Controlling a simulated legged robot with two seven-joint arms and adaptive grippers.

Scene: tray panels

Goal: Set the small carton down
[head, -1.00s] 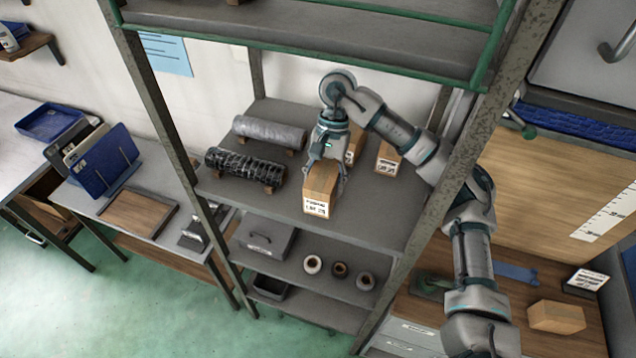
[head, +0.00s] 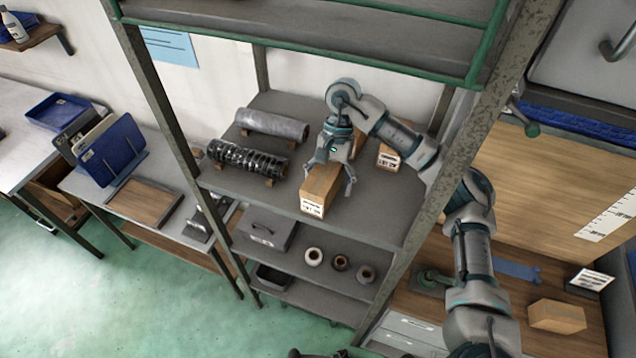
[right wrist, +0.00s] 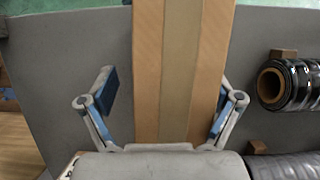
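The small carton (head: 317,192), brown with a white label on its front end, sits on the grey shelf board (head: 375,215) near its front edge. My right gripper (head: 334,178) is above and around it, fingers spread. In the right wrist view the carton (right wrist: 183,70) with its tape strip lies between the fingers of the right gripper (right wrist: 165,100). The left finger there is clearly apart from the carton; the right finger is close to its side, and contact is unclear. Only a dark sliver, perhaps my left gripper (head: 320,354), shows at the bottom edge.
A labelled carton (head: 389,157) stands behind, partly hidden by my arm. Black-wrapped (head: 247,158) and grey (head: 274,124) rolls lie to the left. The upper shelf (head: 330,33) overhangs, and a rack post (head: 420,210) stands close to my right arm. The board's front right is clear.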

